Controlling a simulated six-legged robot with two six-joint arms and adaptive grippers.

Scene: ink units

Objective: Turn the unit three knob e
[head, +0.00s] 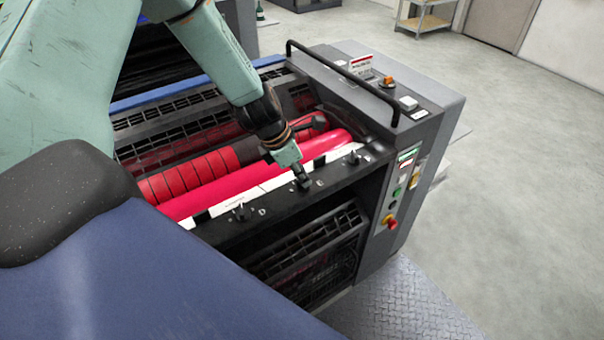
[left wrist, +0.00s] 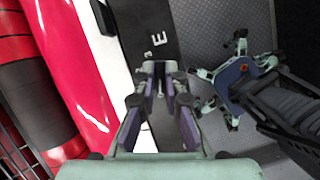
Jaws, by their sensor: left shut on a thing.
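The dark ink unit panel carries a row of small knobs with white letters. My left gripper (head: 301,181) is at knob e, beside the letter E, and is shut on it. In the left wrist view its fingers (left wrist: 161,72) reach down just below the letter E (left wrist: 158,38), and they mostly hide the knob. A knob beside the letter D (head: 240,212) stands to the left, and another knob (head: 353,156) stands to the right. I do not make out my right gripper in these views.
Red rollers (head: 210,180) lie just behind the knob row. A black handrail (head: 345,72) and a grey side cabinet (head: 430,120) with buttons and a red stop knob (head: 390,222) are at the right.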

